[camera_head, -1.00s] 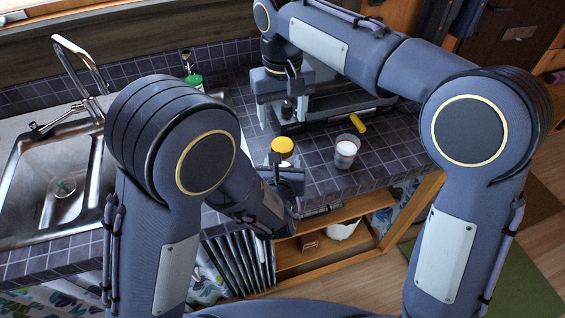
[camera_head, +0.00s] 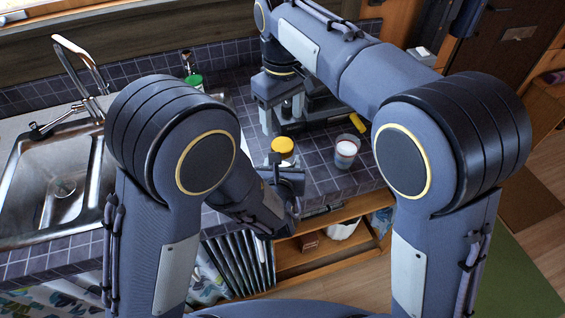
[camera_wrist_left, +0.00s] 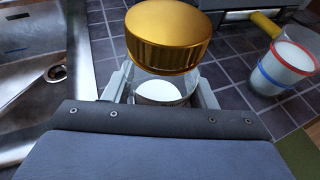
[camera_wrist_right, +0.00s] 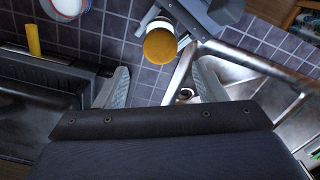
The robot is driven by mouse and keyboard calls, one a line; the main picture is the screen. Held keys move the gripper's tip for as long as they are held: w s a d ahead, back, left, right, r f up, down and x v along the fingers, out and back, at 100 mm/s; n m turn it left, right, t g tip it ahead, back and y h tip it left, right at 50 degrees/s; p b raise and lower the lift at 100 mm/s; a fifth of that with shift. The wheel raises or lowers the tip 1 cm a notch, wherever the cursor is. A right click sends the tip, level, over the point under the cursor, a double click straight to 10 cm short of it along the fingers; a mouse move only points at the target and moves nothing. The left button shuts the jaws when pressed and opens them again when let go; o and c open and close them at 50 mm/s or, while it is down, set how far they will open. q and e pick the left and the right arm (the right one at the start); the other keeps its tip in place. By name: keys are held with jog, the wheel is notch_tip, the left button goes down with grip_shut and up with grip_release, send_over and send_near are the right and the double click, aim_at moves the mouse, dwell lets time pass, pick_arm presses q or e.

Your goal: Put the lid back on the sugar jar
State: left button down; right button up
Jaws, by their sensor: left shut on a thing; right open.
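The yellow lid (camera_head: 282,145) lies on top of the sugar jar in the head view. In the left wrist view the lid (camera_wrist_left: 168,35) covers the mouth of the clear sugar jar (camera_wrist_left: 160,93), with white contents showing below; I cannot tell whether it is fully seated. My left gripper (camera_head: 285,165) is shut on the jar and holds it from the front. My right gripper (camera_head: 282,118) is open and empty, behind the jar and apart from it. The lid also shows in the right wrist view (camera_wrist_right: 160,47), beyond the open fingers.
A glass with a red rim and blue band (camera_head: 346,152) stands right of the jar, with a yellow object (camera_head: 357,123) behind it. Dark equipment (camera_head: 320,108) stands behind. The sink (camera_head: 65,185) is at the left. Tiled counter (camera_head: 316,172) is clear between jar and glass.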

aim_at(283, 144)
notch_tip(283, 144, down, 8)
jog(key=shift+r, duration=0.1)
dwell(0.4)
jog(key=c, duration=1)
jog(key=m, duration=0.8)
jog(key=shift+m, duration=0.3)
jog(key=o, duration=1.1)
jog(key=shift+r, duration=0.1)
